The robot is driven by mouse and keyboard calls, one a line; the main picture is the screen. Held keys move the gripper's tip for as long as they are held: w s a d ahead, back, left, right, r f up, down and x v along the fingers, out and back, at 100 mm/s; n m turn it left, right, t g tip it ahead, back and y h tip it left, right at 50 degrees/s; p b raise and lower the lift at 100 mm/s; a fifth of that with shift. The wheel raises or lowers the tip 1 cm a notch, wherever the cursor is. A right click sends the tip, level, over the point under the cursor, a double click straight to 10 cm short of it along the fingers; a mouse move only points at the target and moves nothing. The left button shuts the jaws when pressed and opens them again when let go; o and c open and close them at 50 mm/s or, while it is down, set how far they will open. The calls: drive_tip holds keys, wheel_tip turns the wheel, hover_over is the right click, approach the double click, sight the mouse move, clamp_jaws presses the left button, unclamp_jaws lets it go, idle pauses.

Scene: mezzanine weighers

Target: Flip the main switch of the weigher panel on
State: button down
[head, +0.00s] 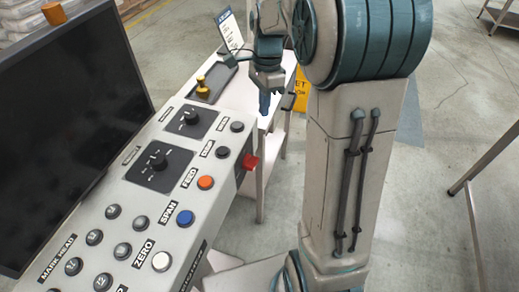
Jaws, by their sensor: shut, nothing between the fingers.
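The weigher panel (190,165) is a sloped light-grey console across the left and middle. A red knob (250,161) sticks out of its right side face; it may be the main switch, but I cannot read a label for it or tell its position. My gripper (265,108) is shut and empty. It points down beyond the panel's far right corner, apart from the red knob and farther back.
Orange, blue and white buttons line the panel's right edge. A large dark screen (70,95) stands along the left. A white table (257,150) with a dark tray (212,84) and yellow knobbed object (202,85) lies behind. A yellow floor sign (301,92) stands beyond.

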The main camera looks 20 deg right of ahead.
sight(258, 159)
drive_tip(key=m, duration=0.4)
drive_tip(key=m+g+y, duration=0.1)
drive_tip(key=m, duration=0.3)
drive_tip(key=shift+d+r, duration=0.15)
drive_tip(key=x, duration=1.4)
drive_tip(key=shift+s+p, duration=0.15)
drive_tip(key=shift+p, duration=0.2)
drive_tip(key=shift+g, duration=0.3)
drive_tip(key=shift+y+p, duration=0.4)
